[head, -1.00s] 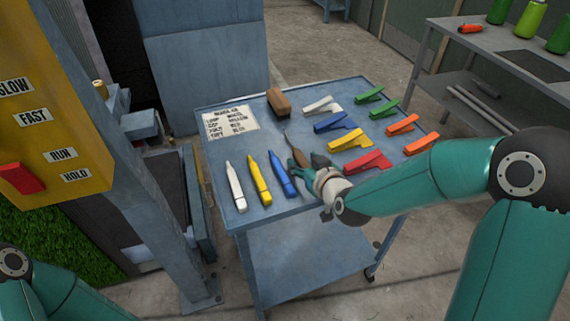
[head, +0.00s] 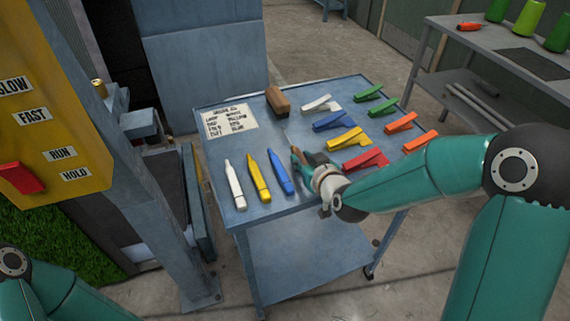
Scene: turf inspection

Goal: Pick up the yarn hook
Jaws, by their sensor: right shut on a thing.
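The yarn hook (head: 289,141) is a thin metal shank with a brown handle. It is over the middle of the blue-grey cart top, pointing away from me. My right gripper (head: 299,158) is shut on its handle, and the fingers hide part of it. I cannot tell whether the hook is clear of the cart top. My left gripper is not in view; only part of my left arm shows at the lower left.
On the cart (head: 213,154) lie white, yellow and blue markers (head: 257,178) to the left, several coloured clips (head: 346,139) to the right, a brown block (head: 278,101) and a printed card (head: 231,121). A yellow control panel (head: 50,110) stands left; a shelf with green cones (head: 525,25) stands back right.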

